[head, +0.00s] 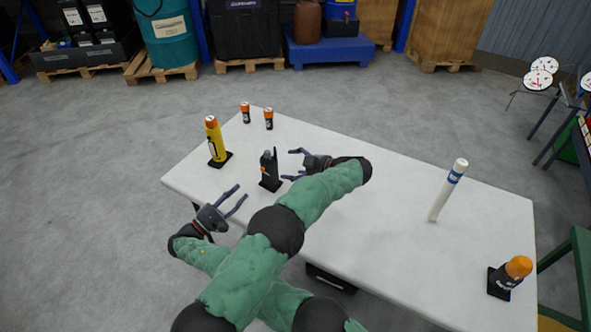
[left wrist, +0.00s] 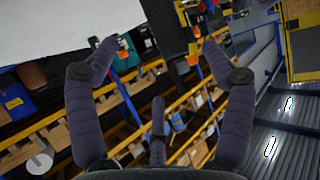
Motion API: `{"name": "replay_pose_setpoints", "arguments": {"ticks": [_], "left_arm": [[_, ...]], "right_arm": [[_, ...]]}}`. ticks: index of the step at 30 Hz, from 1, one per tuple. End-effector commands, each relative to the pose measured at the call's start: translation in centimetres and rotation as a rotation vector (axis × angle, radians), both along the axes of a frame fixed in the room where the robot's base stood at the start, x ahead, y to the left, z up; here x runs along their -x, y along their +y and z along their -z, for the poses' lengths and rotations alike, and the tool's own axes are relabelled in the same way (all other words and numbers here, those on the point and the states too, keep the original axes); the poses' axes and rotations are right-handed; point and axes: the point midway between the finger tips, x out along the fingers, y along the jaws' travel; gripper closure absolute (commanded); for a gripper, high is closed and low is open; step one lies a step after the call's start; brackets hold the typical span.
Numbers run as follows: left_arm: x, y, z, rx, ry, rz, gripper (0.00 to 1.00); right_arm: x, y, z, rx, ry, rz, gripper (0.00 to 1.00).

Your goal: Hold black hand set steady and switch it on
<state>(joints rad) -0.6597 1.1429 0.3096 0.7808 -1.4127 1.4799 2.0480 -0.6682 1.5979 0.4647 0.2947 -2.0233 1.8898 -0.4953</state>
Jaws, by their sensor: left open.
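The black hand set (head: 266,172), a radio with a stub antenna, stands upright on a dark base near the table's left front edge. My left gripper (head: 287,165) is open just to its right, its fingers pointing at it and apart from it. In the left wrist view, the open fingers of my left gripper (left wrist: 160,50) frame a dark body that looks like the hand set (left wrist: 165,22), with orange parts, beyond the fingertips. My right gripper (head: 242,191) is open and empty to the left of the hand set, by the table's front edge. The switch cannot be made out.
On the white table (head: 390,205) stand a yellow torch (head: 214,140) on a black base, two orange-topped cells (head: 268,119), a white tube (head: 448,190) with a blue band and an orange-capped item (head: 516,270). The table's middle is mostly clear.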

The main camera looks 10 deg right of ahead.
Motion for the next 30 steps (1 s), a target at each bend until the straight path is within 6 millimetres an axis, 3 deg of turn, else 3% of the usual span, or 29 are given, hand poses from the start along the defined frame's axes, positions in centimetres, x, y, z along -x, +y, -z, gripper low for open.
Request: {"name": "replay_pose_setpoints", "arguments": {"ticks": [8, 21, 30], "left_arm": [[-0.3, 0.6, 1.2, -0.08, -0.008, 0.006, 0.18], [-4.4, 5.5, 3.9, -0.078, -0.007, 0.005, 0.18], [-6.0, 7.3, 4.9, -0.077, -0.007, 0.007, 0.18]], "right_arm": [[0.0, 0.0, 0.0, 0.0, 0.0, 0.0, 0.61], [0.0, 0.0, 0.0, 0.0, 0.0, 0.0, 0.61], [0.0, 0.0, 0.0, 0.0, 0.0, 0.0, 0.61]]}}
